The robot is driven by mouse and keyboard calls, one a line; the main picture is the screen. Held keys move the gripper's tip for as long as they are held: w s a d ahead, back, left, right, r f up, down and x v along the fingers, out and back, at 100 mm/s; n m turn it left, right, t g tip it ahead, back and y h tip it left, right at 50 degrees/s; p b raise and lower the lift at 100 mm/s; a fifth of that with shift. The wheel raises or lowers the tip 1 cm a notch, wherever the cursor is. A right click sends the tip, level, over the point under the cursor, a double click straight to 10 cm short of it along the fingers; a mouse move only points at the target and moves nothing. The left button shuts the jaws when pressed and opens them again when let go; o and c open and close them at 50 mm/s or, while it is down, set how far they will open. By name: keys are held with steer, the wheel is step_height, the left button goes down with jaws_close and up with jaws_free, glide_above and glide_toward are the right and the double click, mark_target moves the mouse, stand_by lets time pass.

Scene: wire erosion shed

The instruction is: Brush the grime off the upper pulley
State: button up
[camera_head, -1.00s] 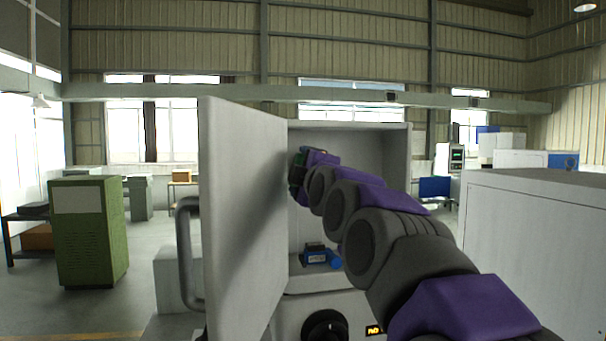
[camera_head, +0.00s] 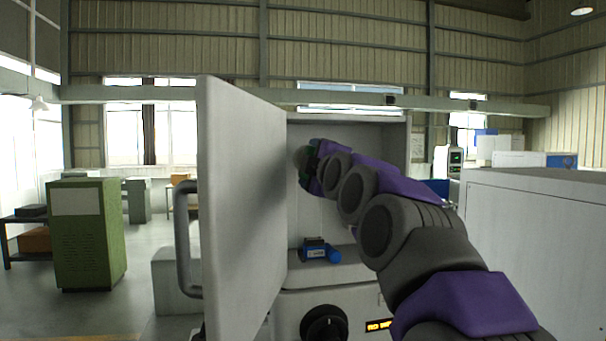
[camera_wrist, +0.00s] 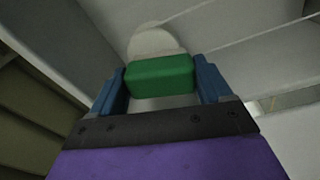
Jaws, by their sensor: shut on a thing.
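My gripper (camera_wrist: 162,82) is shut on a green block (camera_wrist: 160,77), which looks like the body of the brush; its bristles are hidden. In the head view my gripper (camera_head: 310,165) is inside the open white cabinet, high up near the back wall. The pale round upper pulley (camera_wrist: 155,40) is just beyond the green block in the wrist view, partly covered by it. A thin wire runs from it to the right. I cannot tell whether brush and pulley touch.
The open cabinet door (camera_head: 238,200) stands close on the left, with a grey handle (camera_head: 183,240). A blue and black device (camera_head: 318,252) sits on the cabinet's ledge. A black knob (camera_head: 325,322) and lit display (camera_head: 379,325) are below. A white housing (camera_head: 530,250) stands right.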

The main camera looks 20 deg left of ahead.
steer(key=shift+w+d+f+b, duration=0.1)
steer(key=shift+w+d+b, duration=0.4)
steer(key=shift+d, duration=0.15)
steer(key=shift+s+a, duration=0.1)
steer(key=shift+a, duration=0.05)
steer(key=shift+s+a, duration=0.5)
steer(key=shift+a, duration=0.3)
steer(key=shift+s+a, duration=0.45)
steer(key=shift+a, duration=0.35)
steer(key=shift+r, duration=0.4)
steer(key=shift+w+d+f+b, duration=0.1)
steer(key=shift+w+d+b, duration=0.35)
steer(key=shift+d, duration=0.2)
steer(key=shift+w+d+b, duration=0.2)
steer(key=shift+w+d, duration=0.1)
steer(key=shift+d, duration=0.3)
steer(key=shift+w+d+b, duration=0.15)
steer(key=shift+w+d, duration=0.15)
steer(key=shift+d, duration=0.25)
steer(key=shift+s+a, duration=0.55)
steer(key=shift+a, duration=0.4)
steer(key=shift+s+a, duration=0.5)
steer(key=shift+a, duration=0.4)
